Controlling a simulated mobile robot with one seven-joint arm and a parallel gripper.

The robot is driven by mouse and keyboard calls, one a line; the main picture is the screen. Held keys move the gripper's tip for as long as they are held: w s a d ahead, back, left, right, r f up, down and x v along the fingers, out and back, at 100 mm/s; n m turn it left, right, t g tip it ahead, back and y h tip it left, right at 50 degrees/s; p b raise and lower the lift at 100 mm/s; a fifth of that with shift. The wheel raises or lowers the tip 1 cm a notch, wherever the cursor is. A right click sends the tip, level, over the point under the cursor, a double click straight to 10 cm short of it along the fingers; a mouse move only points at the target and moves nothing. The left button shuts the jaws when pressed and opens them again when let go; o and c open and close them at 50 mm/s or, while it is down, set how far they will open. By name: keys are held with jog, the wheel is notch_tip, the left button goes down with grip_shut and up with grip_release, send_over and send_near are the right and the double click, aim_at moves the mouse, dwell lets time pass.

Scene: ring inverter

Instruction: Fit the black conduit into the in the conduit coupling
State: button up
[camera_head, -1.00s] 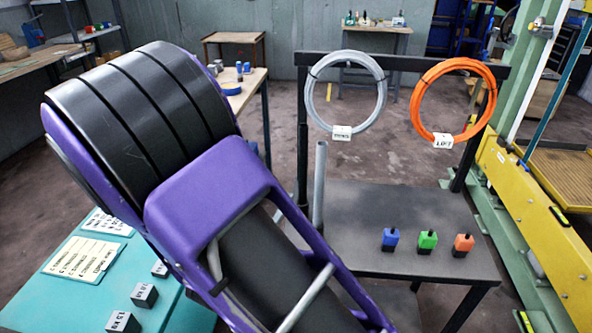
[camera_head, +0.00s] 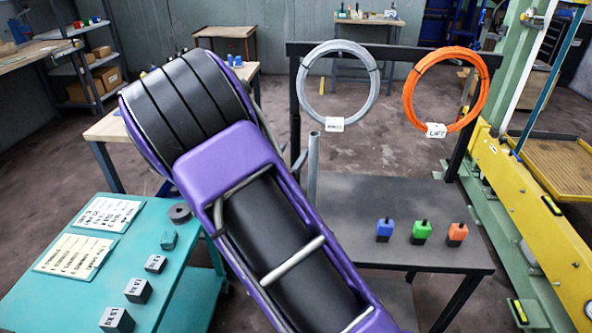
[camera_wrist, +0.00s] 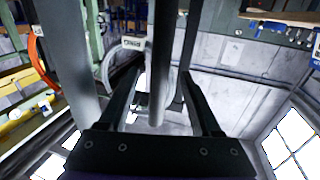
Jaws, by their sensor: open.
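An upright grey pipe (camera_head: 313,165) stands at the left end of the dark table, its lower end hidden by my arm. My gripper is out of sight in the head view. In the wrist view my gripper (camera_wrist: 160,72) is open, its two dark fingers apart. A grey rod (camera_wrist: 162,45) shows between the fingers, with an end visible below. I cannot tell whether it lies between them in depth or beyond. A thicker grey post (camera_wrist: 68,60) shows to the left. I cannot make out with certainty which piece is the black conduit or the coupling.
A grey ring (camera_head: 303,85) and an orange ring (camera_head: 412,95) hang on a black frame (camera_head: 400,52) behind the dark table (camera_head: 350,200). A teal table (camera_head: 180,290) holds weights and cards.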

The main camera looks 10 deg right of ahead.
jog(key=shift+w+d, duration=0.4)
jog(key=shift+w, duration=0.2)
grip_shut()
dwell(1.0)
